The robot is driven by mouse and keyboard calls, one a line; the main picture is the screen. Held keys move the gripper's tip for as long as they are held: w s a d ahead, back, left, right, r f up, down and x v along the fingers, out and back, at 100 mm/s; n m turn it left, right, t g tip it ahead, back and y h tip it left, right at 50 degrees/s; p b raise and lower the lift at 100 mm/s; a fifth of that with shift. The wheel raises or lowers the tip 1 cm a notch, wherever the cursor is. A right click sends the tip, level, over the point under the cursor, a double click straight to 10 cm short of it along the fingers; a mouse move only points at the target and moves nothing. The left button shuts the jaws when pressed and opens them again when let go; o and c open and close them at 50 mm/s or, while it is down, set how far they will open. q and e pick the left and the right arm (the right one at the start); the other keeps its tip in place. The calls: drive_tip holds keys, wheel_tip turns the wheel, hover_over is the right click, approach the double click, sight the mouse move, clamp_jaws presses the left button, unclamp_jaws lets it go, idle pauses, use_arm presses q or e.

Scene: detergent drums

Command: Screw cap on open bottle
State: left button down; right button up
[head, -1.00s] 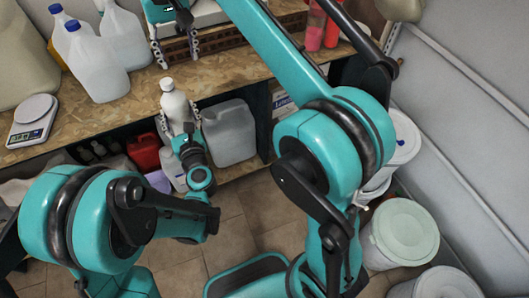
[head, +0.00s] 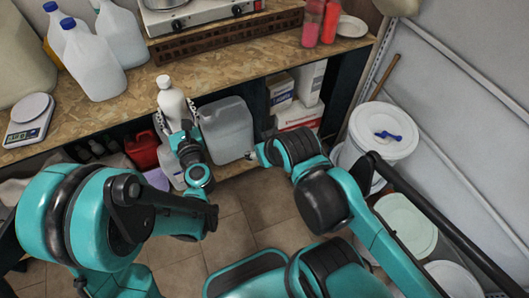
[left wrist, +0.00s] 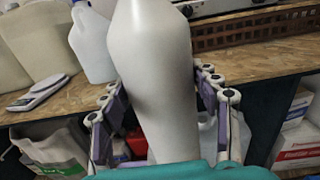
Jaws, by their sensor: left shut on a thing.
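A white bottle (head: 172,103) stands nearly upright in front of the table edge in the head view. My left gripper (head: 178,114) is shut on its body, with one finger on each side. In the left wrist view the bottle (left wrist: 152,70) fills the middle between the purple-padded fingers, and its top is cut off. The bottle's narrow top looks pale in the head view; I cannot tell whether a cap sits on it. No separate cap can be made out. My right gripper (head: 253,154) is to the right of the bottle, mostly hidden by its wrist, so its opening does not show.
The wooden table (head: 120,110) holds white jugs (head: 92,65), a scale (head: 29,120), a stove (head: 200,15) and red bottles (head: 313,22). A grey canister (head: 227,128) stands below its edge. Lidded white drums (head: 383,130) stand at right.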

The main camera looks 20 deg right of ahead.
idle(0.4)
use_arm(q)
drive_tip(key=w+a, duration=0.2)
drive_tip(key=a, duration=0.7)
drive_tip(key=w+a, duration=0.2)
drive_tip(key=a, duration=0.7)
drive_tip(key=shift+w, duration=0.35)
drive_tip(key=shift+d, duration=0.1)
